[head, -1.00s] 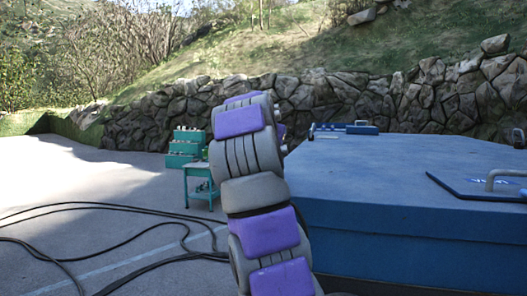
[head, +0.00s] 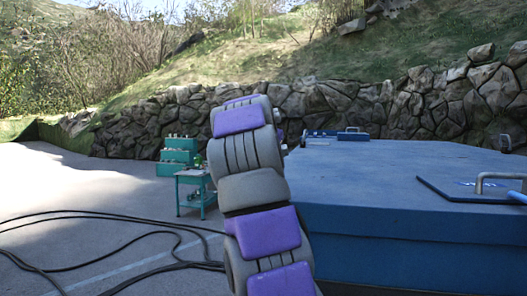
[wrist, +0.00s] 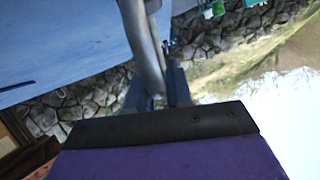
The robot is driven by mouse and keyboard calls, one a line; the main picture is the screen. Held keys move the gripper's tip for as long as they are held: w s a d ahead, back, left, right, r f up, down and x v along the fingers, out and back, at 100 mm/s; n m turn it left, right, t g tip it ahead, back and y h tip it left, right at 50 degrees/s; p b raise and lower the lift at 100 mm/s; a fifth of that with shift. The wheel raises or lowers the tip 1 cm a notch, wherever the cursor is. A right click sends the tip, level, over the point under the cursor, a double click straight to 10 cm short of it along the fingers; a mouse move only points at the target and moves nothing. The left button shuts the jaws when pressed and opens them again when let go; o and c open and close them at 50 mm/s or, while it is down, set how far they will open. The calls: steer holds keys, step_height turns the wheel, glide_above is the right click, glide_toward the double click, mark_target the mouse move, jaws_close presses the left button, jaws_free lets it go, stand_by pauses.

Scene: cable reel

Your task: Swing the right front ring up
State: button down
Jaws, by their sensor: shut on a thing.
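A grey metal ring (wrist: 142,45) shows in the wrist view as a thick curved bar coming down from the top edge. My gripper (wrist: 158,88) is shut on it, with the dark blue fingers around its lower part. The rest of the ring is out of the wrist view. A broad blue surface (wrist: 60,45) lies to its left there. In the head view my arm hides the gripper and this ring. The big blue box (head: 400,225) stands to the right of my arm.
On the box top are a hatch plate with a metal handle (head: 495,180) at right and a smaller blue piece with a handle (head: 352,134) at the far edge. A teal cart (head: 196,190) and toolbox (head: 178,155) stand at left. Black cables (head: 110,222) lie on the ground.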

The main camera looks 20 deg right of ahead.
steer(key=shift+r, duration=0.1)
steer(key=c, duration=1.1)
jaws_free()
steer(key=shift+s, duration=0.3)
steer(key=shift+w, duration=0.2)
steer(key=v, duration=1.7)
steer(key=shift+a, duration=0.3)
steer(key=shift+d, duration=0.1)
steer(key=shift+s+f, duration=0.1)
steer(key=shift+f, duration=0.1)
